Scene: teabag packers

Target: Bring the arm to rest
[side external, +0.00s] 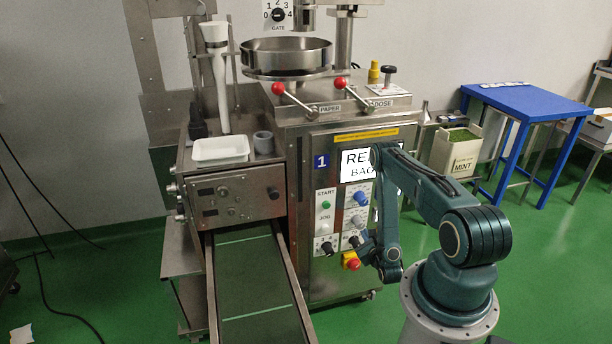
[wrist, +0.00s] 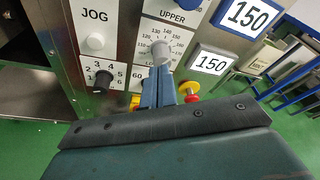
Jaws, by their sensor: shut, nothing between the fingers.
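My arm is bent, with its forearm hanging down in front of the machine's control panel. My gripper (side external: 366,246) is low at the right part of the panel, close to its knobs. In the wrist view my gripper (wrist: 158,82) has its fingers together and empty, pointing at the panel. A grey knob (wrist: 160,50) on a numbered dial sits just beyond the fingertips; I cannot tell whether they touch it. A red emergency button on a yellow base (wrist: 190,90) is just right of the fingers; it also shows in the side view (side external: 352,261).
A black selector knob (wrist: 103,80) and a white JOG button (wrist: 95,42) are left of the fingers. The conveyor (side external: 255,275) runs left of the panel. A blue table (side external: 530,100) and a MINT bin (side external: 455,152) stand at the right. Green floor is open around them.

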